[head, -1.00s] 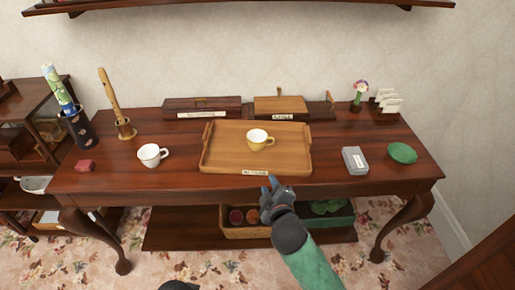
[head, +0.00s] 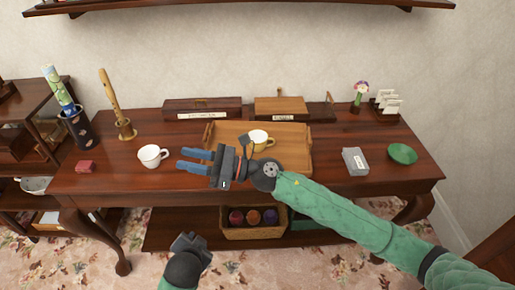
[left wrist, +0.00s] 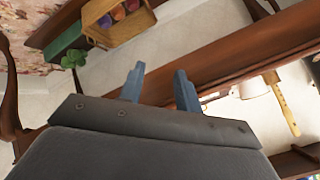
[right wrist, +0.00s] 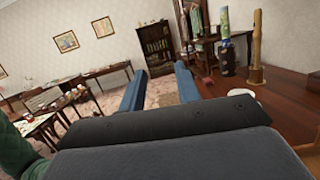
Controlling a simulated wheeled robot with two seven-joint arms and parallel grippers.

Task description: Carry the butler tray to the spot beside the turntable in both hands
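The butler tray (head: 291,142) is a light wooden tray with raised sides on the dark wooden table, with a white-and-yellow cup (head: 260,137) on it. My right gripper (head: 194,161) is open and empty, pointing left over the tray's front left corner; its arm hides the tray's front edge. Its parted blue fingers show in the right wrist view (right wrist: 158,84). My left gripper (head: 190,240) is low in front of the table, apart from the tray; the left wrist view (left wrist: 157,84) shows its fingers apart and empty. I cannot make out a turntable.
A white cup (head: 152,155) and a red block (head: 85,166) stand left of the tray. A grey box (head: 355,161) and green dish (head: 402,153) are to its right. Wooden boxes (head: 202,107) line the back. A basket (head: 254,231) sits on the lower shelf.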

